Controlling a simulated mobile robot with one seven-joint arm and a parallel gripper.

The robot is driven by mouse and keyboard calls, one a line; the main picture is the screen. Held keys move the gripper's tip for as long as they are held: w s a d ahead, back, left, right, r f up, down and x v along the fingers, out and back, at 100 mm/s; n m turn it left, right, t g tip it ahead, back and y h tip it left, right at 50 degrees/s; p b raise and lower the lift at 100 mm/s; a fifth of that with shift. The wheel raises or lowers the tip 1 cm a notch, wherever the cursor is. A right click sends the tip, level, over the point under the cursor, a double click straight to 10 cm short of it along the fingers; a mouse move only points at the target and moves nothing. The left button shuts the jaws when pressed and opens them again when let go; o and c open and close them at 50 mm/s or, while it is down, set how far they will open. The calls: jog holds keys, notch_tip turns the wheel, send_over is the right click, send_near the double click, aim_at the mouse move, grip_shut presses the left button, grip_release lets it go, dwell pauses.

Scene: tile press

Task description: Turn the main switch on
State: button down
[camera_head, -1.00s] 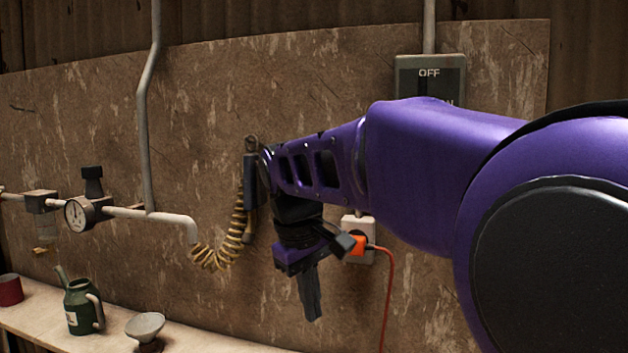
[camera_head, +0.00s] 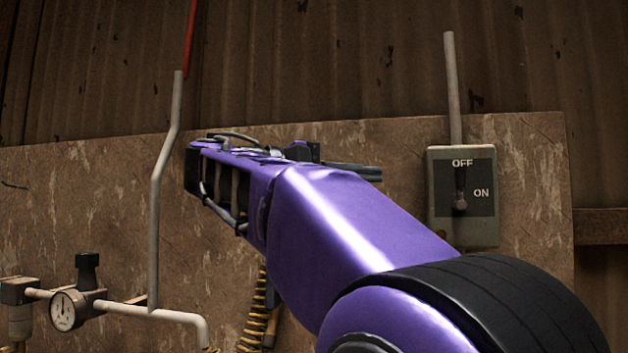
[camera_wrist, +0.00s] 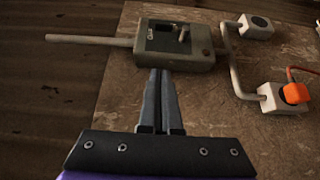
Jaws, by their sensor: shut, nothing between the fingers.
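The main switch is a grey box (camera_head: 444,216) on the wall board, right of my arm in the head view. Its dark plate reads OFF at the top and ON at the right. A short lever (camera_head: 460,188) with a round knob stands out from the plate below OFF; its exact setting is hard to tell. In the wrist view the switch box (camera_wrist: 202,60) lies turned sideways, with its lever (camera_wrist: 184,34) showing. My gripper (camera_wrist: 160,72) is shut and empty, its fingertips pointing at the box's near edge; contact cannot be judged.
A conduit (camera_head: 452,90) runs up from the switch. The wrist view shows a bent pipe (camera_wrist: 235,70) and a socket with an orange plug (camera_wrist: 295,93) beside the switch. A gauge (camera_head: 66,309) and pipe (camera_head: 160,200) are at left.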

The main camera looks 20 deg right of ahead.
send_near(459, 187)
jog(key=w+d, duration=0.1)
jog(key=w+d+r, duration=0.1)
jog(key=w, duration=0.1)
jog(key=w+d, duration=0.1)
jog(key=shift+w+d+r+b, duration=0.2)
jog(key=shift+d+r+b, duration=0.2)
jog(key=shift+s+d+b, duration=0.3)
jog(key=shift+s+d, duration=0.55)
jog(key=shift+d, duration=0.05)
jog(key=shift+s+d, duration=0.45)
jog(key=shift+d, duration=0.05)
